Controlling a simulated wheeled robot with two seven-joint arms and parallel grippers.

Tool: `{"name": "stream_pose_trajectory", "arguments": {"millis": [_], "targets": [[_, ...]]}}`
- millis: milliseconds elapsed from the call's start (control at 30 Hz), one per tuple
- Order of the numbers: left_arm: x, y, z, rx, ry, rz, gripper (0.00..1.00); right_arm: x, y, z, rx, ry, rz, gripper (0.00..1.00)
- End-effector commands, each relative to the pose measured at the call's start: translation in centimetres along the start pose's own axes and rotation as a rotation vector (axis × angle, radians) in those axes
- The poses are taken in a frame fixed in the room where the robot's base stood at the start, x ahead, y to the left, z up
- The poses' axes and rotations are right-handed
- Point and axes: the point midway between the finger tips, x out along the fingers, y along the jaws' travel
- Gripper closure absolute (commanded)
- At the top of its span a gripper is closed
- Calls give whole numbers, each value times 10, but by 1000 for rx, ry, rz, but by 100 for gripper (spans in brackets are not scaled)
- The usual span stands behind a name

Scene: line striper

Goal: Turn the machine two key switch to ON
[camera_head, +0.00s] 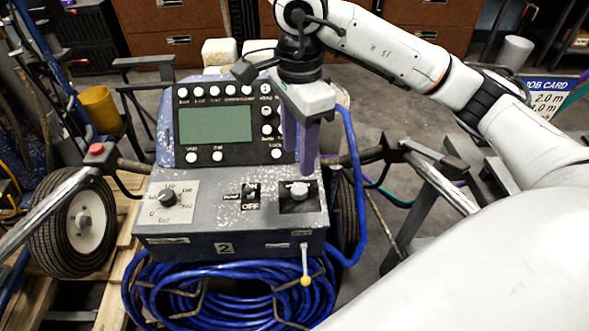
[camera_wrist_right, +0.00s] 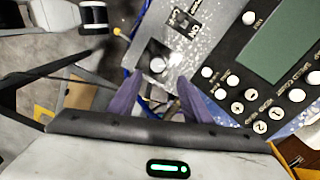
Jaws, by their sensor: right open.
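The machine (camera_head: 231,240) marked with a 2 has a grey sloped panel. A switch with ON and OFF labels (camera_head: 251,196) sits mid-panel; I cannot make out its position. To its right, a silver knob-like piece (camera_head: 299,189) sits on a black plate; it may be the key switch, but its markings are unreadable. My right gripper (camera_head: 307,168) points down just above and behind this piece. In the right wrist view, its purple fingers (camera_wrist_right: 160,80) are open and empty, with the silver knob (camera_wrist_right: 158,64) just beyond the gap. My left gripper is out of view.
A round dial (camera_head: 167,197) is at the panel's left, and a button-lined display (camera_head: 215,125) rises behind. A yellow-tipped lever (camera_head: 306,279) hangs at the front right. A blue hose coil (camera_head: 225,292) lies below. Handlebars flank the machine.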

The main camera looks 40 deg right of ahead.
Motion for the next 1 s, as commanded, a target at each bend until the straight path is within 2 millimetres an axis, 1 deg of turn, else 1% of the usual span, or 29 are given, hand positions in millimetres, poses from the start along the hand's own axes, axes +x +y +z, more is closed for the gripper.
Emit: {"name": "stream_pose_trajectory", "arguments": {"millis": [33, 133, 300, 400, 500, 633, 867, 900, 967, 1000], "targets": [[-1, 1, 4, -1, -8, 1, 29, 9, 1, 0, 0, 2, 4, 55], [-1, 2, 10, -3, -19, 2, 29, 28, 1, -1, 0, 2, 4, 55], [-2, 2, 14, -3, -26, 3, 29, 60, 2, -2, 4, 2, 4, 55], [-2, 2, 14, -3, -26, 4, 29, 74, 2, -2, 3, 1, 3, 55], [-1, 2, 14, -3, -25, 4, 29, 84, 1, -2, 3, 0, 1, 55], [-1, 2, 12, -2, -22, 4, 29, 90, 1, -2, 3, 1, 1, 55], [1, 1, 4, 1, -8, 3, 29, 91, 1, -2, 3, 1, 0, 55], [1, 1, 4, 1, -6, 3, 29, 91, 1, -2, 3, 1, 0, 57], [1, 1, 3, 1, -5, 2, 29, 91, 1, -1, 2, 1, 0, 67], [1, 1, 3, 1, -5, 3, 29, 91, 1, -1, 3, 1, 0, 74]]}}
